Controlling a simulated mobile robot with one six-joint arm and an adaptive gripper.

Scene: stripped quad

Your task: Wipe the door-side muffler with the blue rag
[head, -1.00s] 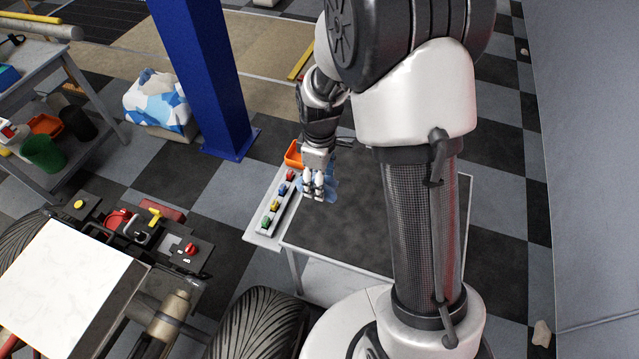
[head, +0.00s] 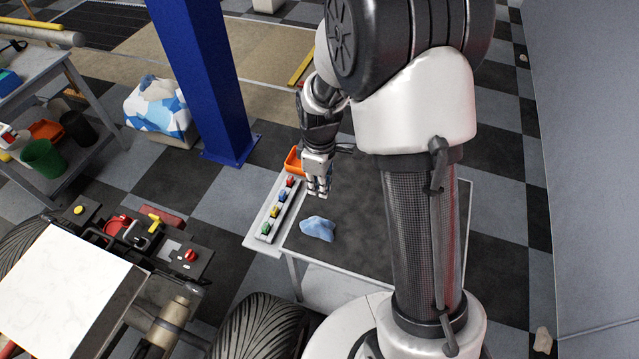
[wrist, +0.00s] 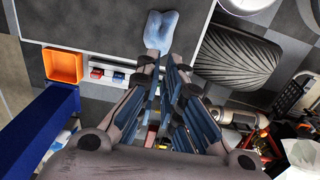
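The blue rag (head: 318,229) lies crumpled on the dark table top, near the table's front edge. It also shows at the top of the wrist view (wrist: 160,30), beyond the fingertips. My gripper (head: 317,190) is over the table, behind the rag and apart from it. In the wrist view its fingers (wrist: 166,64) have an empty gap between them. A tan and grey cylinder (head: 178,312), possibly a muffler, is on the vehicle at lower left. I cannot tell whether it is the door-side one.
A white tray (head: 257,238) with several small coloured pieces and an orange bin (head: 293,160) are at the table's left. A blue post (head: 208,85) stands further left. A tyre (head: 262,330) is close in front of the table.

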